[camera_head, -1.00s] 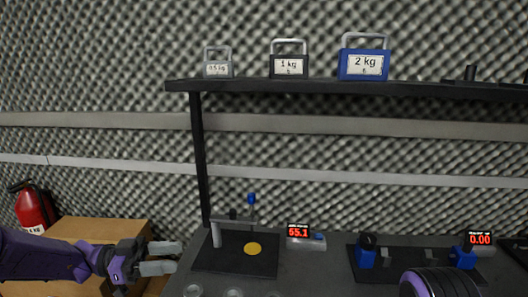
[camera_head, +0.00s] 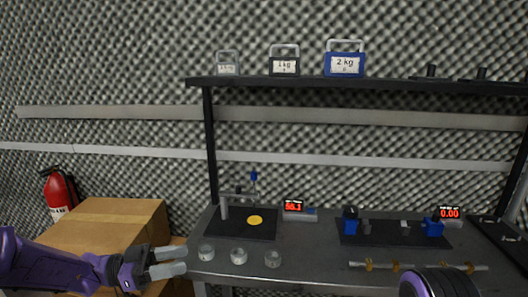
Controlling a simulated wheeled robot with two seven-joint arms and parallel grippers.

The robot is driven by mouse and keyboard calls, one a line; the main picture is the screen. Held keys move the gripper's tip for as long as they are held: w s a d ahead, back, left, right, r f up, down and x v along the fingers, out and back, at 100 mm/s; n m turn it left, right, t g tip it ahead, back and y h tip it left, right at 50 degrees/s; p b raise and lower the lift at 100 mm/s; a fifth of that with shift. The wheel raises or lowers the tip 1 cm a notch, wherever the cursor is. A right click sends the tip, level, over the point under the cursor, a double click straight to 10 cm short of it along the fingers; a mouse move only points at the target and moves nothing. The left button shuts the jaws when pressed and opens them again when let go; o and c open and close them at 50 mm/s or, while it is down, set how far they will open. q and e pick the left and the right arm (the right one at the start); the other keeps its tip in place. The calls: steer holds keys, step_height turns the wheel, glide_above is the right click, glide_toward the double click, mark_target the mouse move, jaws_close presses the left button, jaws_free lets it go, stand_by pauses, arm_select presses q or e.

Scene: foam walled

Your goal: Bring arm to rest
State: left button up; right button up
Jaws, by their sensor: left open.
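My left gripper (camera_head: 168,262) is at the lower left, at the end of my purple arm. Its two grey fingers point right and stand apart with nothing between them. At the bottom right a purple and black ribbed part of my own body shows. My right gripper is not in view.
A rod (camera_head: 417,266) lies front right. Weights (camera_head: 344,65) stand on the shelf (camera_head: 350,84).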

arm_select(q)
steer(key=s+f+n+t+y, duration=0.3)
steer(key=f+n+t+y, duration=0.75)
steer(key=f, duration=1.15)
steer(key=s+a+f+n+g+y, duration=0.4)
steer(key=s+f+n+g+y, duration=0.2)
steer(key=s+f+n, duration=0.3)
steer(key=s+a+f+n+g+y, duration=0.1)
steer(key=s+a+f+g+y, duration=0.1)
steer(key=s, duration=0.7)
steer(key=s+a+f+n+g+y, duration=0.1)
steer(key=s+a+f+g+y, duration=0.1)
steer(key=s, duration=0.8)
steer(key=shift+s+a+f+g+y, duration=0.2)
steer(key=shift+a+f+g+y, duration=0.3)
steer(key=shift+a+g, duration=0.3)
steer(key=shift+r, duration=0.1)
steer(key=shift+c, duration=0.5)
